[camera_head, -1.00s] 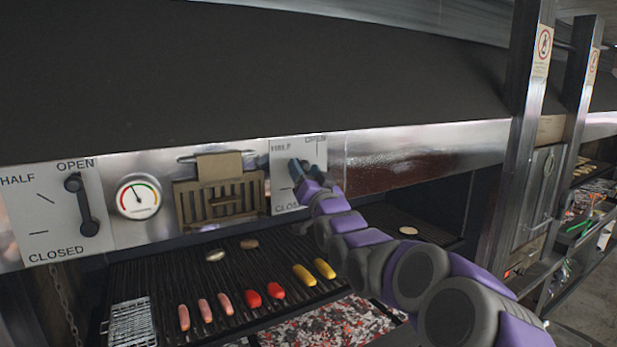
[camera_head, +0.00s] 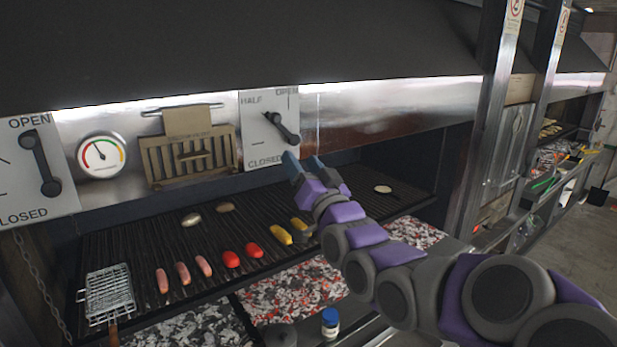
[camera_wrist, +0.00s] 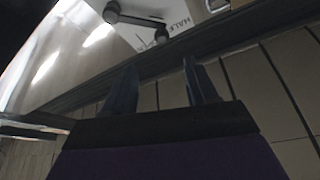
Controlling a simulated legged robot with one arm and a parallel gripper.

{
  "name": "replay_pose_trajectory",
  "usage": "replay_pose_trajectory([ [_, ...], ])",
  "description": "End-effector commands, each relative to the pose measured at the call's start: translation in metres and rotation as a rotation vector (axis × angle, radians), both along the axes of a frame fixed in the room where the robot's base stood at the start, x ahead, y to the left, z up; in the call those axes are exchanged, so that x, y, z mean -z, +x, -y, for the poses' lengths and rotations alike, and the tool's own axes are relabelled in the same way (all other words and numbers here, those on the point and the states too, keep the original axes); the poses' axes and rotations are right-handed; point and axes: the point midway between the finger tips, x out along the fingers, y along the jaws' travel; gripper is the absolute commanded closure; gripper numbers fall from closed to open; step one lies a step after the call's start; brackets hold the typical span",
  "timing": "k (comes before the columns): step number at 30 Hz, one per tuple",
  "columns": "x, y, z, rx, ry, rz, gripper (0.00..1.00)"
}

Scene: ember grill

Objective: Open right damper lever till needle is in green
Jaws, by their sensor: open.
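The right damper lever (camera_head: 282,128) is a dark bar with round ends on a pale plate (camera_head: 255,140) marked HALF, OPEN and CLOSED. It slants from upper left to lower right. My gripper (camera_head: 303,163) is open and empty, just below the lever and apart from it. In the wrist view, the lever (camera_wrist: 136,20) shows beyond the two spread fingers (camera_wrist: 160,64). The round gauge (camera_head: 102,156) is at the left; its needle points up and slightly left, and the colour under its tip is too small to tell.
A left damper lever (camera_head: 40,165) stands upright on its own plate. A brass slatted vent (camera_head: 190,155) sits between gauge and right plate. Below is the grill grate (camera_head: 130,245) with sausages and other food. A metal post (camera_head: 490,120) stands at the right.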

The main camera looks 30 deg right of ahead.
Motion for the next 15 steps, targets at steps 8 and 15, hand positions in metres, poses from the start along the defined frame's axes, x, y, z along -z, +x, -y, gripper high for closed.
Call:
replay_pose_trajectory([
  [8,0.008,-0.020,-0.001,0.001,0.001,0.002,0.43],
  [15,0.008,-0.022,-0.002,0.000,0.000,0.001,0.43],
])
